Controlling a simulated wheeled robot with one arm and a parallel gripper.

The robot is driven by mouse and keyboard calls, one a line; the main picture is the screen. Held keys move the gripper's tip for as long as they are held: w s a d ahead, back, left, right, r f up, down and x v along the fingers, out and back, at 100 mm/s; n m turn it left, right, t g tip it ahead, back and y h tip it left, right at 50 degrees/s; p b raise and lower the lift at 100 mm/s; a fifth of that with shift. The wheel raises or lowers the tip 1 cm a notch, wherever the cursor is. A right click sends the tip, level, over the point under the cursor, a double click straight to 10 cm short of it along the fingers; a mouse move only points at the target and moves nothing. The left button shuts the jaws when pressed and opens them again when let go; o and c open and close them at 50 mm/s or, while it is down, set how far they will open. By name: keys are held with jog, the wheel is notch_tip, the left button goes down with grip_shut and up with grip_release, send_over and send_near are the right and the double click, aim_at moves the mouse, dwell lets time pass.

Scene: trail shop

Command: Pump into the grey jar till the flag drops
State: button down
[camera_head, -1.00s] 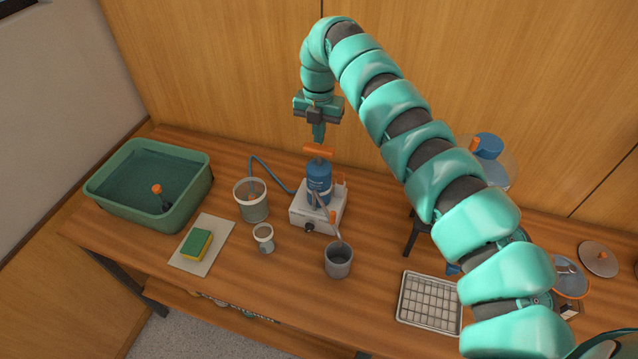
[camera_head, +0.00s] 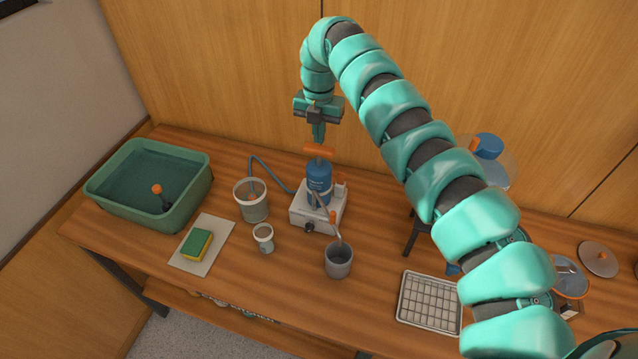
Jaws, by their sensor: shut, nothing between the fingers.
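A pump with a blue body (camera_head: 319,176) and an orange T-handle (camera_head: 318,149) stands on a white base (camera_head: 305,212). Its thin grey spout slants down towards the grey jar (camera_head: 338,262), which stands in front of the base. The bottom of the jar's inside cannot be made out. A small orange piece (camera_head: 333,217), possibly the flag, shows by the spout above the jar. My gripper (camera_head: 318,138) is shut and empty, pointing down right above the handle. I cannot tell whether it touches the handle.
A blue hose (camera_head: 268,172) runs from the pump towards a white bucket (camera_head: 251,208). A small white cup (camera_head: 264,237), a sponge (camera_head: 197,244) on a mat and a green basin (camera_head: 199,190) are at left. A white rack (camera_head: 429,303) lies at right.

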aim_at(319, 147)
jog(key=shift+f, duration=0.25)
jog(key=shift+f+b, duration=0.35)
jog(key=shift+b, duration=0.1)
jog(key=shift+f+b, duration=0.5)
jog(key=shift+f, duration=0.15)
jog(key=shift+f+b, duration=0.5)
jog(key=shift+f, duration=0.55)
jog(key=shift+f+b, duration=0.1)
jog(key=shift+b, duration=0.25)
jog(key=shift+r+p, duration=0.35)
jog(key=shift+r, duration=2.05)
jog(key=shift+f, duration=0.15)
jog(key=shift+f+b, duration=0.35)
jog(key=shift+b, duration=0.05)
